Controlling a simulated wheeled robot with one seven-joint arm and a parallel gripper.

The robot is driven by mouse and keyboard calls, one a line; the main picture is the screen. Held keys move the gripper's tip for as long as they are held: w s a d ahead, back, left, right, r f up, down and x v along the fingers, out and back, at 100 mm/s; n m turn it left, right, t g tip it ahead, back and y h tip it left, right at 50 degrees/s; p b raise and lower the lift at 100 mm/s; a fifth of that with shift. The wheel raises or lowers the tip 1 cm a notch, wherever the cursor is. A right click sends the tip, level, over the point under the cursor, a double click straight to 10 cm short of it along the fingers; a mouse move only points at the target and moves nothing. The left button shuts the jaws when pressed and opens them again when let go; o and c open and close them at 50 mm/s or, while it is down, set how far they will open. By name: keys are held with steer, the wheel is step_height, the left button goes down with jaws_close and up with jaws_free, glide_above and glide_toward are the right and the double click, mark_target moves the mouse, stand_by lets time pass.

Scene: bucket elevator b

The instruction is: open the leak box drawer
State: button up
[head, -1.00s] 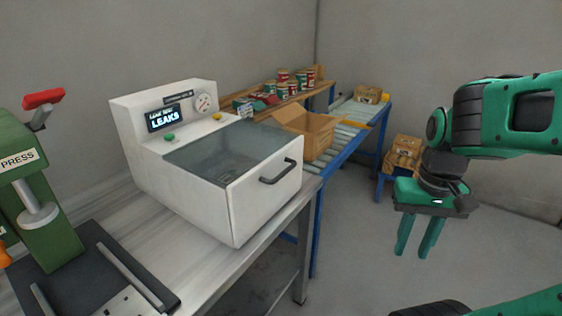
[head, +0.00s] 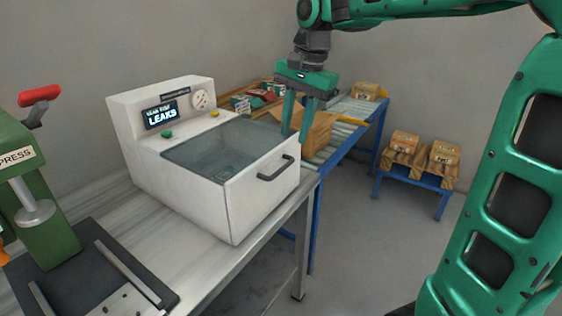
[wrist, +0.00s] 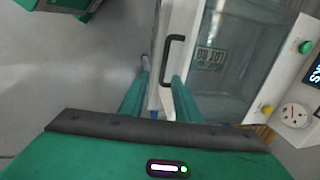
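The leak box (head: 190,190) is a white machine with a "LEAKS" display on the bench. Its drawer front (head: 262,200) carries a dark bar handle (head: 275,169). A clear cover (head: 222,152) lies over the box top. My gripper (head: 296,138) hangs pointing down above the far right edge of the box, fingers apart and empty. In the wrist view the handle (wrist: 171,60) lies just beyond my gripper's fingertips (wrist: 160,80), between their lines. The drawer looks shut. The fingers are not on the handle.
A green press (head: 42,200) stands at the left on the bench. A cardboard box (head: 318,133) sits on the roller conveyor (head: 352,110) behind my gripper. Floor before the drawer is clear.

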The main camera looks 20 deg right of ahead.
mark_target(282, 168)
steer(key=f, duration=0.3)
steer(key=w+a+f, duration=0.1)
steer(key=f, duration=0.2)
steer(key=w+a+f, duration=0.1)
steer(key=f, duration=0.3)
steer(key=shift+w+f, duration=0.1)
steer(key=shift+w, duration=0.05)
jaws_close()
steer(key=shift+a, duration=0.2)
steer(key=shift+d, duration=0.15)
